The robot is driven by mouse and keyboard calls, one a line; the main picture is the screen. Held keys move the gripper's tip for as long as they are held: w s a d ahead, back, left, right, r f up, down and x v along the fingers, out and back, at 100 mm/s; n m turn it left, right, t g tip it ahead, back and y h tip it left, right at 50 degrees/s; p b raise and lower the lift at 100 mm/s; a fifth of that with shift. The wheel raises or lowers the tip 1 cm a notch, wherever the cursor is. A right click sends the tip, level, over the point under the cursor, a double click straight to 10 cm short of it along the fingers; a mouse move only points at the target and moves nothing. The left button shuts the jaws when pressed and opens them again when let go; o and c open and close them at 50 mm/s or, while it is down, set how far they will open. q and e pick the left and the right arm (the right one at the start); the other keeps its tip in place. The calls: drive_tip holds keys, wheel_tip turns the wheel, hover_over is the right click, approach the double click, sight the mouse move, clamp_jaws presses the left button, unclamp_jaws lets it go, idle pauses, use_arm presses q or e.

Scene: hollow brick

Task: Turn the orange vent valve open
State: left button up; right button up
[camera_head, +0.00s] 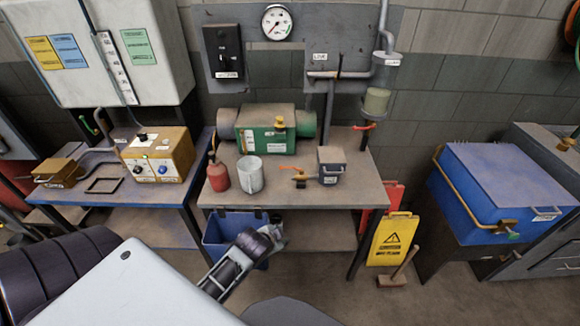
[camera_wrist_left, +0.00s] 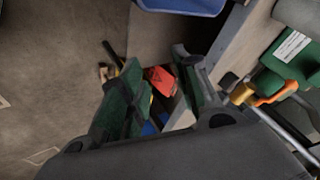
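The orange vent valve (camera_head: 299,180) stands on the grey workbench, a brass body with an orange lever pointing left, between a metal cup and a small grey box. In the left wrist view its orange lever (camera_wrist_left: 274,96) and brass body show at the right edge, beside the fingers. My left gripper (camera_head: 274,234) is in front of the bench's front edge, below and apart from the valve. In the left wrist view its two dark fingers (camera_wrist_left: 156,65) are spread with nothing held between them. My right gripper is in neither view.
On the workbench (camera_head: 340,194) are a red oil can (camera_head: 217,174), the metal cup (camera_head: 250,175), the grey box (camera_head: 331,166) and a green unit (camera_head: 265,134). A blue bin (camera_head: 221,232) hangs below. A yellow sign (camera_head: 391,240) stands at the right.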

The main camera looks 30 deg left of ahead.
use_arm(q)
drive_tip(key=w+a+r+m+t+y, duration=0.1)
drive_tip(key=w+a+r+m+t, duration=0.6)
drive_tip(key=w+a+r+m, duration=0.2)
wheel_tip(320, 180, up, 3)
drive_tip(key=shift+w+f+m, duration=0.1)
drive_tip(key=shift+w+m, duration=0.2)
drive_tip(key=shift+m, duration=0.2)
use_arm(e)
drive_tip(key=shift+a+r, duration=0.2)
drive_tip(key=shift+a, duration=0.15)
use_arm(q)
drive_tip(key=shift+w, duration=0.2)
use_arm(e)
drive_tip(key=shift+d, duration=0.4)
use_arm(q)
approach(285, 168)
drive_tip(key=shift+w, duration=0.75)
drive_tip(key=shift+f+p+x, duration=0.2)
drive_tip(key=shift+p+x, duration=0.05)
drive_tip(key=shift+x, duration=0.65)
drive_tip(key=shift+f+p+x, duration=0.2)
drive_tip(key=shift+x, duration=3.45)
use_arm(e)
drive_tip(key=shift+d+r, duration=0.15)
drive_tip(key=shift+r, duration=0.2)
